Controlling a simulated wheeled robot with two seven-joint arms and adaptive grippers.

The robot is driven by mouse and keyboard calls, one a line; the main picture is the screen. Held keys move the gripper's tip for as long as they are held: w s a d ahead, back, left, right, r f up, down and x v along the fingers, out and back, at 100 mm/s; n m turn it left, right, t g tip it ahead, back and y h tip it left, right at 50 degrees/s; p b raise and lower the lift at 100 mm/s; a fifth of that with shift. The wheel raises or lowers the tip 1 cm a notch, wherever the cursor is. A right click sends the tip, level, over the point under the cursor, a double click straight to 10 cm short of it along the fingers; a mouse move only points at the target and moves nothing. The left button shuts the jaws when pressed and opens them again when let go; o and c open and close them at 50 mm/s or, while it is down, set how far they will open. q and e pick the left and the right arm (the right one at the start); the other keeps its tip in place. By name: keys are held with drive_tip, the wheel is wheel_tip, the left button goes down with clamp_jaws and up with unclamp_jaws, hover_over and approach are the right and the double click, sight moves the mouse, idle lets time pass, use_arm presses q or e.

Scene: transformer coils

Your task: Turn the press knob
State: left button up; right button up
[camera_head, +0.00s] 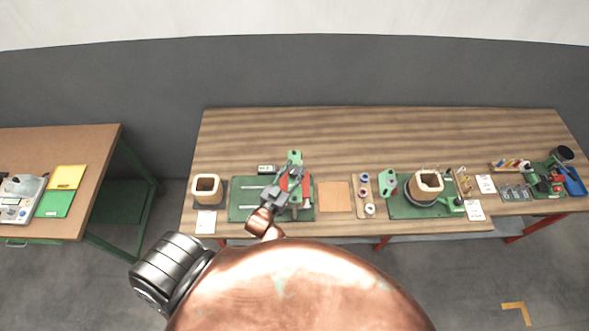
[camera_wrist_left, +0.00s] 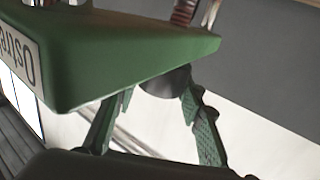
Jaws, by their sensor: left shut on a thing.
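The green press (camera_head: 294,158) stands on a green base plate (camera_head: 243,212) on the long wooden table. My left gripper (camera_head: 287,178) reaches over it from the front and hides part of it. In the left wrist view the green press body (camera_wrist_left: 120,60) fills the upper left, with a white label on its side. A dark round press knob (camera_wrist_left: 166,82) sticks out under its edge. The fingers of my left gripper (camera_wrist_left: 158,97) stand on either side of the knob, shut on it. The exact contact is partly hidden. My right gripper is not in view.
A square coil former (camera_head: 207,187) stands left of the press. An orange-brown sheet (camera_head: 335,197) and a spool holder (camera_head: 363,195) lie to the right, then a winding station with another former (camera_head: 426,186). The back of the table is clear. A side table (camera_head: 90,150) stands at left.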

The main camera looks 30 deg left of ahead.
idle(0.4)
use_arm(q)
drive_tip(key=o, duration=1.2)
drive_tip(key=shift+c, duration=0.2)
drive_tip(key=s, duration=1.2)
drive_tip(key=shift+d, duration=0.2)
